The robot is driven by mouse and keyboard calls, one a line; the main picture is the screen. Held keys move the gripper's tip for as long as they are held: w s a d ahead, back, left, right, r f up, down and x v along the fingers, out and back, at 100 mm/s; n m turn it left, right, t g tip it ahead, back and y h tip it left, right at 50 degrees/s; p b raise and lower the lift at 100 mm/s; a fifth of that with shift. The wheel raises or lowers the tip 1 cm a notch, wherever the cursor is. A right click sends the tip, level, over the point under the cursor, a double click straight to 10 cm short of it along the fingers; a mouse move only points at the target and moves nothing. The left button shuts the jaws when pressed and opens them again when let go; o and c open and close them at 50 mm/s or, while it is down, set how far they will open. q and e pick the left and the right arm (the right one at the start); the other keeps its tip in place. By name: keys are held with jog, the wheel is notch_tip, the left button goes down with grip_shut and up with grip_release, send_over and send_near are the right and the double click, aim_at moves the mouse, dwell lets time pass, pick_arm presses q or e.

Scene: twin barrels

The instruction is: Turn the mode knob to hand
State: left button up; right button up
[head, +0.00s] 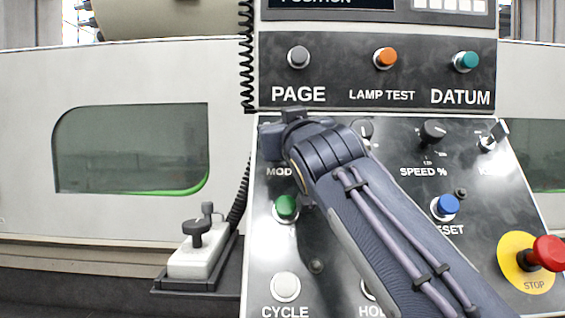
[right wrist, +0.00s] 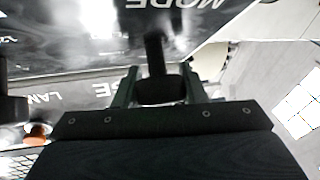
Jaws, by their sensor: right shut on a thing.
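The mode knob (right wrist: 155,88) is black and sits between the two fingers of my right gripper (right wrist: 160,80) in the right wrist view. The gripper is shut on it. The MODE label shows upside down at the top of that view. In the head view my right arm reaches up over the panel, and its hand (head: 276,142) covers the knob just above the partly hidden MODE label (head: 278,171). The position marks around the knob cannot be read, so its setting cannot be told. My left gripper is not in view.
The sloped panel also carries a green button (head: 286,207), a speed knob (head: 433,131), a key switch (head: 494,135), a blue reset button (head: 445,206) and a red stop button (head: 546,254). A small white box with a black knob (head: 198,235) stands to the left.

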jog(key=shift+a+f+m+h+b, duration=0.15)
jog(key=shift+f+m+h+b, duration=0.3)
jog(key=shift+m+h, duration=0.3)
jog(key=m+h, duration=0.1)
jog(key=m+t+h+b, duration=0.1)
jog(key=shift+r+m, duration=0.25)
jog(key=shift+m, duration=0.1)
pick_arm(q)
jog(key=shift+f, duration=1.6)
pick_arm(e)
jog(key=shift+d+r+m+h, duration=0.1)
jog(key=shift+d+m+h, duration=0.1)
jog(key=shift+m+h, duration=0.95)
jog(key=shift+d+r+m+h, duration=0.1)
jog(key=shift+d+m+h, duration=0.1)
jog(key=shift+m+h, duration=0.9)
jog(key=shift+m, duration=0.45)
jog(key=o, duration=1)
jog(key=shift+c, duration=0.2)
